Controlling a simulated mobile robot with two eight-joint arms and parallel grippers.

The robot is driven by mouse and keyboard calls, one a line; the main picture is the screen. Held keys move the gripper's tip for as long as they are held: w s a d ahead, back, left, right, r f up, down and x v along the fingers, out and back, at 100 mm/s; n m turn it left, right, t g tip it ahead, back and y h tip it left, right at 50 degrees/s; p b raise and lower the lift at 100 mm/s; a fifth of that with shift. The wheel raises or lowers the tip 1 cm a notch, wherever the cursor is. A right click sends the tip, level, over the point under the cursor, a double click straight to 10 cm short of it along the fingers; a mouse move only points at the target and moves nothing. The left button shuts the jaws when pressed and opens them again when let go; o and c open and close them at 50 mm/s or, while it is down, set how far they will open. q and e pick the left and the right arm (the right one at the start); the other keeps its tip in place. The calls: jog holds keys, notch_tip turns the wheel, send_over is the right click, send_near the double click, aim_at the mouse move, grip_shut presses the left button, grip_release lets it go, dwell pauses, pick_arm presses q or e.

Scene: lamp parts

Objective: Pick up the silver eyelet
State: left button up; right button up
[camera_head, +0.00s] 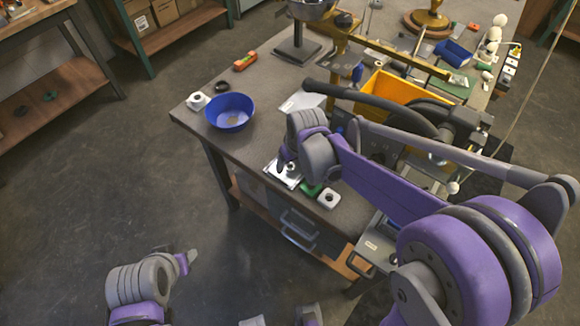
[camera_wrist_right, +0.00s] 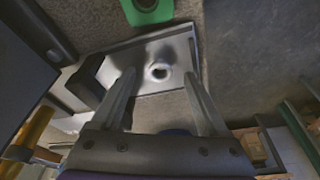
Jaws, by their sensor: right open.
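The silver eyelet (camera_wrist_right: 159,71) is a small bright ring with a dark centre. It sits on a pale metal plate (camera_wrist_right: 176,50) in the right wrist view. The plate also shows at the front edge of the bench in the head view (camera_head: 291,182). My right gripper (camera_wrist_right: 159,76) is open, with one finger on each side of the eyelet and a gap to both. In the head view my right gripper (camera_head: 284,166) points down over the plate. My left gripper (camera_head: 187,259) is low at the bottom left, away from the bench, its jaws too unclear to read.
A green piece (camera_wrist_right: 148,10) lies beside the plate. A white block with a dark hole (camera_head: 328,198) stands nearby. A blue bowl (camera_head: 230,111) is at the bench's left, and a yellow bin (camera_head: 385,90) is behind my right arm. Bench between bowl and plate is mostly clear.

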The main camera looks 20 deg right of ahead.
jog(key=shift+w+f, duration=0.2)
jog(key=shift+f, duration=0.45)
grip_shut()
jog(key=shift+r, duration=0.1)
